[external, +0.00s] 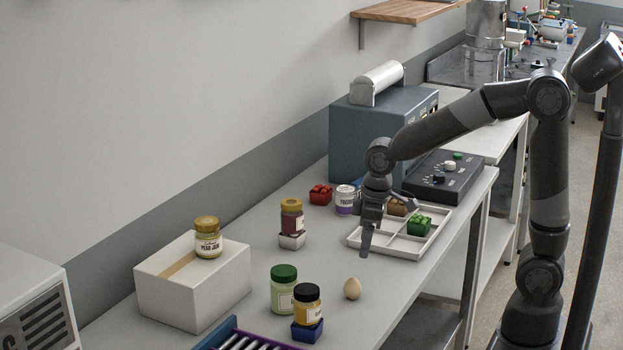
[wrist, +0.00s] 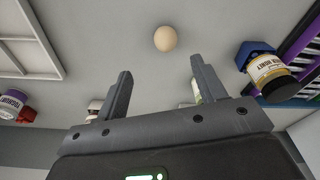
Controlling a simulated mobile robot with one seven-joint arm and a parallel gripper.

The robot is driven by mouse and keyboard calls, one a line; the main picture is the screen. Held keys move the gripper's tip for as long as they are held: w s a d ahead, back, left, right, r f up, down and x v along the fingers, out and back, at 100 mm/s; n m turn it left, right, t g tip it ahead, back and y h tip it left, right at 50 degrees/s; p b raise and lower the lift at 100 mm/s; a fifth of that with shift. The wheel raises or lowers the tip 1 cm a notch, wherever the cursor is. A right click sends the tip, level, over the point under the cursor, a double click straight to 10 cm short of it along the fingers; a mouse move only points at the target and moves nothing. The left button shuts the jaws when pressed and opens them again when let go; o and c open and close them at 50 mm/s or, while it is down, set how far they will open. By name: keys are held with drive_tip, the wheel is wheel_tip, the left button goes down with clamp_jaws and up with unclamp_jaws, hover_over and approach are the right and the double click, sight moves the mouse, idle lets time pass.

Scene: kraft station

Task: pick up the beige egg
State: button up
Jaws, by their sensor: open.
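The beige egg (external: 352,288) rests on the light grey bench near its front edge, right of the jars. It also shows in the wrist view (wrist: 165,39), top centre, beyond the fingertips and between their lines. My gripper (external: 368,245) is above the bench, behind the egg and by the left end of the white divided tray. In the wrist view my gripper (wrist: 158,66) is open, with nothing between its two fingers. The egg is apart from both fingers and fully visible.
A green-lidded jar (external: 284,288) and a black-lidded jar on a blue block (external: 307,312) stand left of the egg. The white divided tray (external: 432,246) holds a green block (external: 419,224). A white box (external: 193,284) carries another jar. Bench around the egg is bare.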

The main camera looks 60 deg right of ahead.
sight(353, 284)
drive_tip(key=shift+w+a+f, duration=0.45)
drive_tip(key=shift+w+f, duration=0.1)
drive_tip(key=shift+f, duration=0.15)
drive_tip(key=f, duration=0.7)
drive_tip(key=w+f, duration=0.1)
drive_tip(key=f, duration=0.2)
drive_tip(key=shift+a+f, duration=0.35)
drive_tip(key=shift+f, duration=0.05)
drive_tip(key=c, duration=0.8)
drive_tip(key=shift+r, duration=0.15)
